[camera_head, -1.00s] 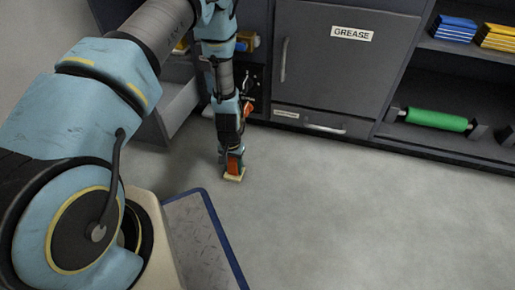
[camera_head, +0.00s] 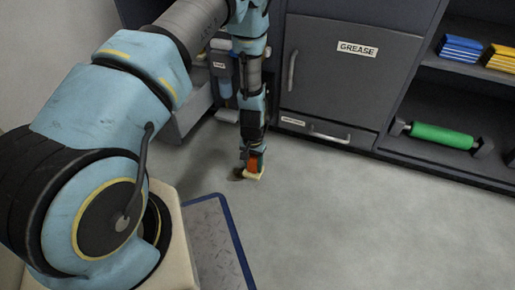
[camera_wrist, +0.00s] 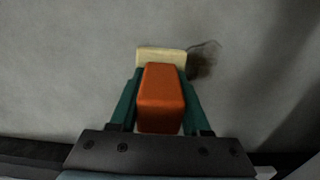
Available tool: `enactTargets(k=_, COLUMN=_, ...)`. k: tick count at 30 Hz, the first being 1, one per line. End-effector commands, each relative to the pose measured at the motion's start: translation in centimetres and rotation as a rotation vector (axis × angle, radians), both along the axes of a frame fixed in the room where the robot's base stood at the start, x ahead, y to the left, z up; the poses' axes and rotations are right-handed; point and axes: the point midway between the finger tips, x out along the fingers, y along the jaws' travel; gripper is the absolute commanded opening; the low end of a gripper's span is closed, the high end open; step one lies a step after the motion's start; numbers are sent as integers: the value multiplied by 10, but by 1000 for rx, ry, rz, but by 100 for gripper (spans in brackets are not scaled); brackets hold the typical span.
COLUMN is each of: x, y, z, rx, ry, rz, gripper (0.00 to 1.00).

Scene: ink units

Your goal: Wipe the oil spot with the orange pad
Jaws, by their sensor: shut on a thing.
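The orange pad (camera_wrist: 160,96) has an orange block as its handle and a pale cream base (camera_wrist: 152,54). My gripper (camera_wrist: 160,92) is shut on the orange block, one teal finger on each side. In the head view the pad (camera_head: 254,166) is at floor level below my gripper (camera_head: 253,158). The oil spot (camera_wrist: 203,61) is a dark smudge on the grey floor, directly right of the cream base in the wrist view. Part of it may be hidden under the pad. In the head view a dark patch (camera_head: 236,174) shows just left of the pad.
A dark cabinet with a GREASE door (camera_head: 340,70) stands behind the gripper. An open drawer (camera_head: 190,115) is at its left. Shelves at right hold a green roller (camera_head: 442,136), blue (camera_head: 460,47) and yellow (camera_head: 502,55) stacks. The floor (camera_head: 380,220) at right is clear.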

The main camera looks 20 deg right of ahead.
Motion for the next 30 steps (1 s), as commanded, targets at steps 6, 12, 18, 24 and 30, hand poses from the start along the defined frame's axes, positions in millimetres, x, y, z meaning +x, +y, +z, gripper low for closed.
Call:
enactTargets(k=6, x=4, y=-1, z=24, rx=-1, ry=-1, rz=1, gripper=0)
enactTargets(k=12, x=7, y=-2, z=39, rx=0, ry=0, rz=2, gripper=0)
enactTargets(k=18, x=8, y=-2, z=41, rx=0, ry=0, rz=2, gripper=0)
enactTargets(k=24, x=8, y=-2, z=41, rx=-1, ry=-1, rz=3, gripper=0)
enactTargets(k=30, x=31, y=17, z=71, rx=-1, ry=-7, rz=63, gripper=0)
